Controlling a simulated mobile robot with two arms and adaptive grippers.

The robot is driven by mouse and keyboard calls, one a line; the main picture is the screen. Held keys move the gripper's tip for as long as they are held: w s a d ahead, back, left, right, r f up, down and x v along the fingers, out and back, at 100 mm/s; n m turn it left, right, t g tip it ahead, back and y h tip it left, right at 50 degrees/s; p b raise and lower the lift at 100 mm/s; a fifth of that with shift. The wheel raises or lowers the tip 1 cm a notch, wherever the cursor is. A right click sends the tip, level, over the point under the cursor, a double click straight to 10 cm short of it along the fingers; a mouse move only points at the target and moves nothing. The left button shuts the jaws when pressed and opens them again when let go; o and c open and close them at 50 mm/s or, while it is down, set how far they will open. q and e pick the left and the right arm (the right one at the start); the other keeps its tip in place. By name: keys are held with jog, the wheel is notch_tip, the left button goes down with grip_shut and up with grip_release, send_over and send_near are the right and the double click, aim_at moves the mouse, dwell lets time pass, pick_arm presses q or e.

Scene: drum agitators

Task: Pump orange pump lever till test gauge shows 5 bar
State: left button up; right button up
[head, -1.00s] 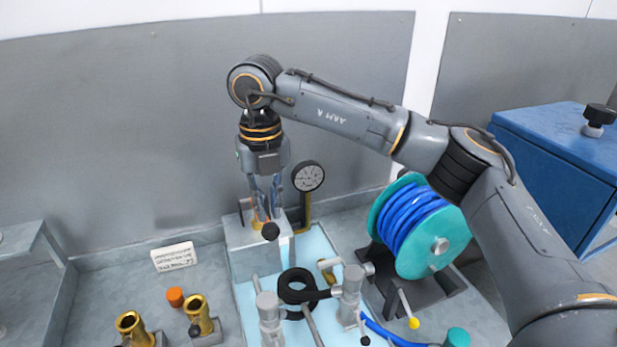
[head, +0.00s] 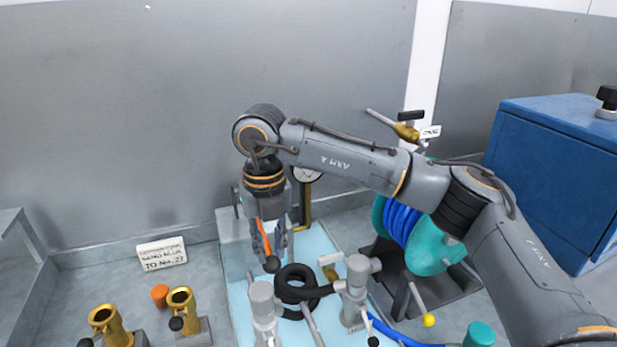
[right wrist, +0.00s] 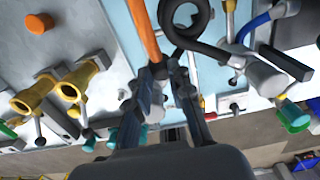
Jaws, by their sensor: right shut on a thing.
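The orange pump lever (head: 263,238) stands out from the pale pump block (head: 232,238) on the light blue tray. It also crosses the top of the right wrist view (right wrist: 144,30). My right gripper (head: 271,244) points down in the head view and is shut on the lever, near its black knob (head: 271,264). In the right wrist view its fingers (right wrist: 160,72) close around the lever's end. The test gauge (head: 308,174) is a round white dial on a yellow post behind my arm. My wrist partly covers it, and its reading is too small to tell. My left gripper is out of view.
A coiled black hose (head: 295,270) and grey valves (head: 357,285) stand close to the gripper's right. A teal reel with blue hose (head: 432,255) is farther right. Brass fittings (head: 110,325) and an orange cap (head: 160,295) sit at left.

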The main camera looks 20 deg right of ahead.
notch_tip(320, 180, up, 13)
jog(key=p, duration=0.8)
jog(key=shift+w, duration=0.4)
jog(key=shift+r, duration=0.1)
jog(key=f+b, duration=0.3)
jog(key=f, duration=0.2)
jog(key=f+b, duration=0.4)
jog(key=s+f+b, duration=0.1)
jog(key=f+b, duration=0.3)
jog(key=f, duration=0.1)
jog(key=shift+f, duration=0.35)
jog(key=shift+r+p, duration=0.55)
notch_tip(320, 180, up, 14)
jog(key=w+p, duration=0.1)
jog(key=p, duration=0.7)
jog(key=shift+f+p, duration=0.25)
jog(key=shift+p, duration=0.15)
jog(key=shift+w, duration=0.1)
